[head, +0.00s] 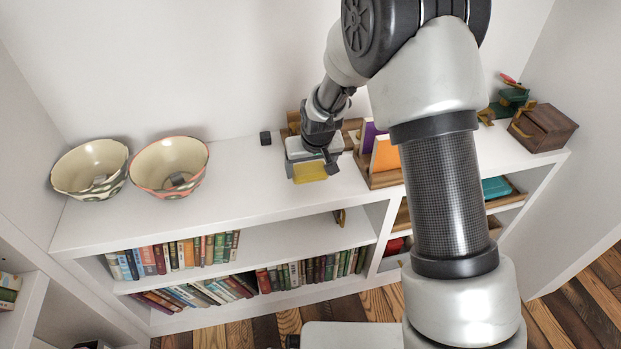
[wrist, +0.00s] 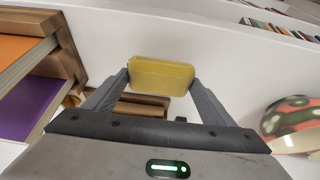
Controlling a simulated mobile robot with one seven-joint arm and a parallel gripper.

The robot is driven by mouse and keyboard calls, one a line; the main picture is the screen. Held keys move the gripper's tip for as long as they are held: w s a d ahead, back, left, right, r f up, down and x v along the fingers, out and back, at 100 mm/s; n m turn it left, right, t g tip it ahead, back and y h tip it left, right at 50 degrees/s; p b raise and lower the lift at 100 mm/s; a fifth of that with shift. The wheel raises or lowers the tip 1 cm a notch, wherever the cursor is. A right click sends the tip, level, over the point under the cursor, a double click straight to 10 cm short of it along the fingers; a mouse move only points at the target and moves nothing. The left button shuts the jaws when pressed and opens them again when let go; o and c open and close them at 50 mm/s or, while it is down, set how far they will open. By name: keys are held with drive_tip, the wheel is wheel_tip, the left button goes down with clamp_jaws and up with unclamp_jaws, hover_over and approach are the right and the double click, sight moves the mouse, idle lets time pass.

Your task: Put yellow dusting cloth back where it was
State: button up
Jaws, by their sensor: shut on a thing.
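The yellow dusting cloth (wrist: 161,74) looks like a flat yellow block between my fingertips in the wrist view. It also shows in the head view (head: 310,174), below my gripper (head: 312,162). My gripper (wrist: 162,82) is shut on the cloth and holds it over the white shelf top (head: 240,184), near its front edge. I cannot tell whether the cloth touches the shelf. A brown wooden thing (wrist: 142,105) lies behind the cloth in the wrist view, partly hidden by my gripper.
Two patterned bowls (head: 90,168) (head: 170,165) stand at the left of the shelf top. A small black cube (head: 265,138) is left of my gripper. A wooden holder with an orange book (head: 385,154) is close on the right. A wooden box (head: 542,128) stands far right.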

sight(311, 173)
drive_tip(key=shift+f+b, duration=0.3)
drive_tip(key=shift+f, duration=1.4)
drive_tip(key=shift+f, duration=0.2)
drive_tip(key=o, duration=1)
